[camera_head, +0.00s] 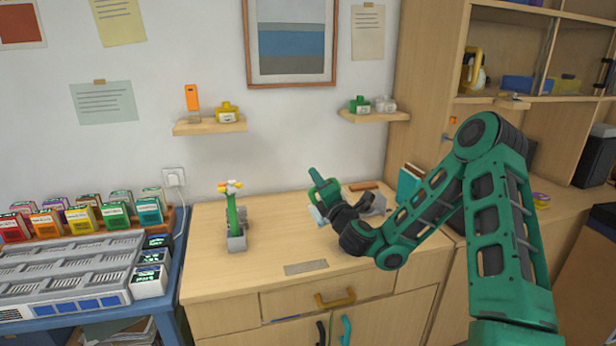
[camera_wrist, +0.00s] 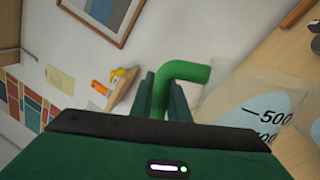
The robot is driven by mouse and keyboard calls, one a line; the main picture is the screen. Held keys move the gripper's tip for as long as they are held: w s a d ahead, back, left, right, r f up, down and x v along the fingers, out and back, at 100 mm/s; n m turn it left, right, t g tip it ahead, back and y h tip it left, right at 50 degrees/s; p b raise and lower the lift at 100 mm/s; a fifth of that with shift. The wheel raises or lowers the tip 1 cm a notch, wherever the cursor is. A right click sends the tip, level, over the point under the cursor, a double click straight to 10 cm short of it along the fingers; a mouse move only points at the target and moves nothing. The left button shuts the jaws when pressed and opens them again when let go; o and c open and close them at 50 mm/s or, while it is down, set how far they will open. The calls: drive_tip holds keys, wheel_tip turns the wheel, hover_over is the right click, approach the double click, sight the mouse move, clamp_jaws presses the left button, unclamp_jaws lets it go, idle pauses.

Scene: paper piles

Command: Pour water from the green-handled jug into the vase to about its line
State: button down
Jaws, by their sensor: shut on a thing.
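The clear jug (camera_wrist: 225,98) has a green handle (camera_wrist: 185,72), and pale blue water and printed marks, one reading 500, show on it in the wrist view. My gripper (camera_wrist: 160,98) is shut on this handle. In the head view my gripper (camera_head: 325,192) is above the right part of the wooden cabinet, and only a pale bit of the jug (camera_head: 317,215) shows beside it. The vase (camera_head: 236,242) stands to the left on the cabinet top, with green stems and white and yellow flowers, apart from the jug. I cannot make out its line.
The cabinet top (camera_head: 215,262) is mostly clear between vase and jug. A grey flat plate (camera_head: 306,267) lies near its front edge. Small wall shelves (camera_head: 209,126) hold bottles above. A blue table (camera_head: 172,297) with colourful boxes stands at left; a tall shelf unit stands right.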

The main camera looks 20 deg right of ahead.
drive_tip(key=a+n, duration=0.1)
drive_tip(key=w+n, duration=0.1)
drive_tip(key=n, duration=0.1)
drive_tip(key=a+n, duration=0.1)
drive_tip(key=n, duration=0.1)
drive_tip(key=shift+w+a+f+g+h, duration=0.3)
drive_tip(key=shift+a+f+h, duration=0.05)
drive_tip(key=shift+f+h, duration=0.05)
idle(0.5)
drive_tip(key=shift+r, duration=0.1)
